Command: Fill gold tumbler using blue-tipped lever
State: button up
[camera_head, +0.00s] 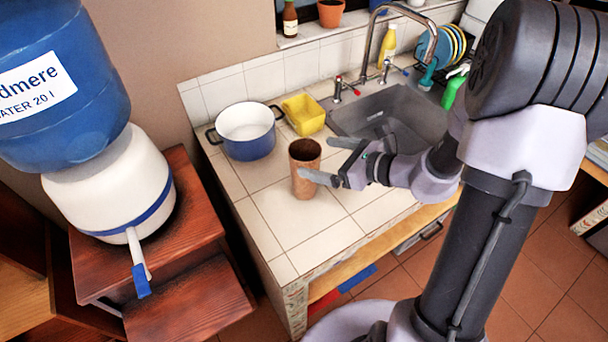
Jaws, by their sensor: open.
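The gold tumbler (304,184), copper-brown in the picture, stands upright and open-topped on the tiled counter. My gripper (317,157) is open to its right, with fingers pointing left. The nearer finger overlaps the tumbler's front in the picture; the farther fingertip is beside its upper right. I cannot tell whether either touches. A lever with a blue tip (141,283) hangs from the white water dispenser (110,190) at left, under a big blue bottle (55,75). The sink tap also has a small handle with a blue end (404,71) and one with a red end (338,79).
A blue-and-white pot (248,148) and a yellow container (304,114) stand behind the tumbler. The grey sink (395,112) is behind my gripper. The counter's front left is clear. A gap separates the counter from the wooden dispenser stand (190,205).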

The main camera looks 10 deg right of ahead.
aim_at(294, 153)
jog(key=x, duration=0.2)
jog(key=b+x, duration=0.1)
jog(key=x, duration=0.3)
jog(key=shift+f+b, duration=0.35)
jog(key=shift+b, duration=0.05)
jog(key=shift+s+d+r, duration=0.1)
jog(key=shift+s, duration=0.05)
grip_shut()
